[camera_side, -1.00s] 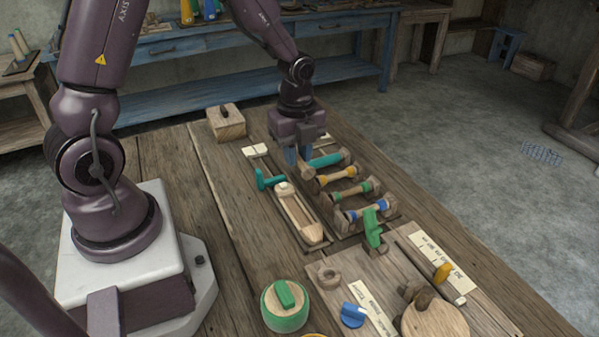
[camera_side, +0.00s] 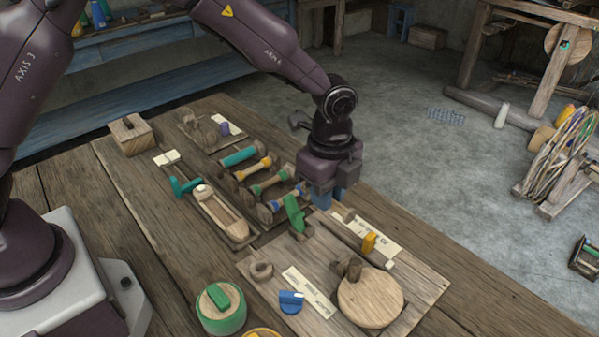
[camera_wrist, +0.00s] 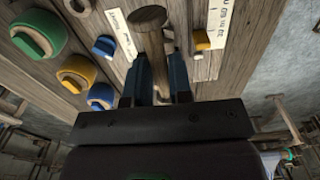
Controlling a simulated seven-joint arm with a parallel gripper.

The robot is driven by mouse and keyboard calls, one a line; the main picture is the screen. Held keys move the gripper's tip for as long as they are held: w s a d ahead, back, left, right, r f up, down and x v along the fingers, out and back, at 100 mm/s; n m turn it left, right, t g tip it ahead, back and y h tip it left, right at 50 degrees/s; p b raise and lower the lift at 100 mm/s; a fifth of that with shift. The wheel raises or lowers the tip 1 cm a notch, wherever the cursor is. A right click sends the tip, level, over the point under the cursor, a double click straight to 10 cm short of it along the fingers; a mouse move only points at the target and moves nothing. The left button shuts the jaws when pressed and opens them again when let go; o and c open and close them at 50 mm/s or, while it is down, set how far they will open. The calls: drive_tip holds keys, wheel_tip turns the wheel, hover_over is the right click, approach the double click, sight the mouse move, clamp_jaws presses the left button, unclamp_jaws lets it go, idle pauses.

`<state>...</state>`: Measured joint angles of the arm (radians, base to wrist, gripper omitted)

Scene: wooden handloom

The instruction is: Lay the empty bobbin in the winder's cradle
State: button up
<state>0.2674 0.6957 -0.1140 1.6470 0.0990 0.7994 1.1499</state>
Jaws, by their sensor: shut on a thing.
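My gripper (camera_side: 331,200) is shut on a plain brown wooden bobbin (camera_wrist: 150,38), held between its blue fingers in the wrist view. No thread shows on it. In the side view the gripper hangs at the far edge of the winder's board (camera_side: 262,295), right of the green lever (camera_side: 295,214). The bobbin is mostly hidden there by the fingers. The winder carries a yellow piece (camera_side: 369,243), a blue knob (camera_side: 291,301) and a round wooden disc (camera_side: 371,301). I cannot make out the cradle clearly, nor whether the bobbin touches anything.
A rack holds several bobbins wound with teal (camera_side: 239,157), yellow, green and blue. A wooden shuttle (camera_side: 225,215) lies left of it. A green-banded round pot (camera_side: 220,310) stands at the front. A wooden box (camera_side: 130,135) stands at the far left. The table's right front is bare.

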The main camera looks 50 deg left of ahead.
drive_tip(key=shift+a+f, duration=0.2)
drive_tip(key=shift+f, duration=4.9)
drive_tip(key=shift+f, duration=0.25)
drive_tip(key=shift+f, duration=0.25)
drive_tip(key=shift+f, duration=0.2)
drive_tip(key=o, duration=1.2)
drive_tip(key=shift+o, duration=0.2)
drive_tip(key=shift+r, duration=0.1)
wheel_tip(320, 180, up, 7)
